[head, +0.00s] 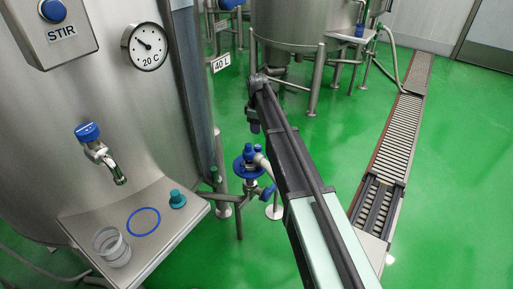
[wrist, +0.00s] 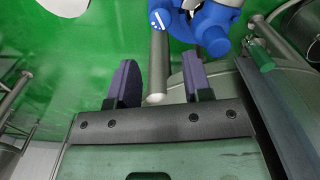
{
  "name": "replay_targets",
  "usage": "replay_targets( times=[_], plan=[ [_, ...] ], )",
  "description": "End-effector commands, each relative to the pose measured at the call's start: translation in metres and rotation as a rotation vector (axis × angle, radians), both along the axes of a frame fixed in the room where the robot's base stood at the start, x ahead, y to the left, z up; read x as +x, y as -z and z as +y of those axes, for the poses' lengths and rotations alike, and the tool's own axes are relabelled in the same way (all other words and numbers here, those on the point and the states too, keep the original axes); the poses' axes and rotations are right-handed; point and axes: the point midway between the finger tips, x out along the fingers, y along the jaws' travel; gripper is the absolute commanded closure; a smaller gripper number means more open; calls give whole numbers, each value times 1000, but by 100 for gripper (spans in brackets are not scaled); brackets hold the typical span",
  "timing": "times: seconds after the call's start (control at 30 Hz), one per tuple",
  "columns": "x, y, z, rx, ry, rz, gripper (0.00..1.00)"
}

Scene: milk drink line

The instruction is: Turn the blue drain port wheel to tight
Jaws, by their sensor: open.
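In the head view, a blue wheel-like part (head: 246,168) sits on the metal drain fitting beside the tank, with blue knobs above it and a smaller blue handle (head: 268,192) low on its right. I cannot tell for certain which blue part is the drain port wheel. In the wrist view, a blue fitting (wrist: 209,30) with a white mark shows at the top, beyond the fingers. My gripper (wrist: 160,86) is open, its two dark fingers apart. A grey pipe (wrist: 158,55) appears between them in the picture; nothing is gripped. My gripper is not clearly visible in the head view.
The near tank carries a tap (head: 100,152), a gauge (head: 147,46) and a STIR button (head: 53,11). A shelf (head: 85,225) below holds a clear cup (head: 112,246) and a blue ring (head: 144,221). A floor drain (head: 393,140) runs at right. Green floor lies open between.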

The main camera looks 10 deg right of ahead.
Motion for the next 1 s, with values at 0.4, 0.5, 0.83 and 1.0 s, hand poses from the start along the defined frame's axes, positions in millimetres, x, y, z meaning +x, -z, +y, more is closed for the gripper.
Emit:
replay_targets(
  times=[0.4, 0.5, 0.83, 1.0],
  plan=[
    [0, 92, 0, 0, 2, 0, 54],
    [-1, 105, 0, 0, 3, 0, 54],
    [-1, 105, 0, 0, 3, 0, 54],
    [-1, 105, 0, 0, 3, 0, 80]
  ],
)
